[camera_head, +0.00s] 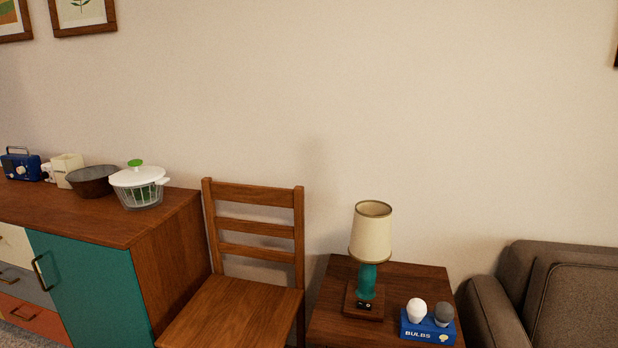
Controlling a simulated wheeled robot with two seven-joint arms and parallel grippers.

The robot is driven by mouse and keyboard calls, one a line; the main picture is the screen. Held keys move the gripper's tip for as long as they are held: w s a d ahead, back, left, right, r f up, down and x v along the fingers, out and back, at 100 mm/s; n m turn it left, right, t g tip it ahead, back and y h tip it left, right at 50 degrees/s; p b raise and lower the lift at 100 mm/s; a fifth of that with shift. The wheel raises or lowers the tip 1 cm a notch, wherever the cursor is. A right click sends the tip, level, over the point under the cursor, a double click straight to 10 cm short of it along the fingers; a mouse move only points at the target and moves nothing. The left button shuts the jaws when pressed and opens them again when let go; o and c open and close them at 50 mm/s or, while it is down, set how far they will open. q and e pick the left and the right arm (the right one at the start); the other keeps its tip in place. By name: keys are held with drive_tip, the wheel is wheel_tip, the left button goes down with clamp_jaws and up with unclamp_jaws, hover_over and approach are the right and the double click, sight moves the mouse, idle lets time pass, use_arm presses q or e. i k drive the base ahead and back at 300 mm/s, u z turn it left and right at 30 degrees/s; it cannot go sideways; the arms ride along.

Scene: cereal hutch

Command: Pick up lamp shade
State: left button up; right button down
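The lamp shade (371,236) is cream with a darker rim. It sits upright on a teal lamp base (366,281) with a square wooden foot, on the wooden side table (419,280) right of centre. Neither of my grippers shows in the head view.
A blue box marked BULBS (428,332) holds a white bulb (417,310) and a grey bulb (444,313), right of the lamp. A wooden chair (236,310) stands left of the table, a brown sofa (575,300) right. A sideboard (80,225) at left bears a salad spinner (139,188) and a bowl (92,184).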

sight(370, 242)
drive_tip(key=u, duration=0.75)
drive_tip(key=i, duration=1.4)
drive_tip(key=z, duration=0.75)
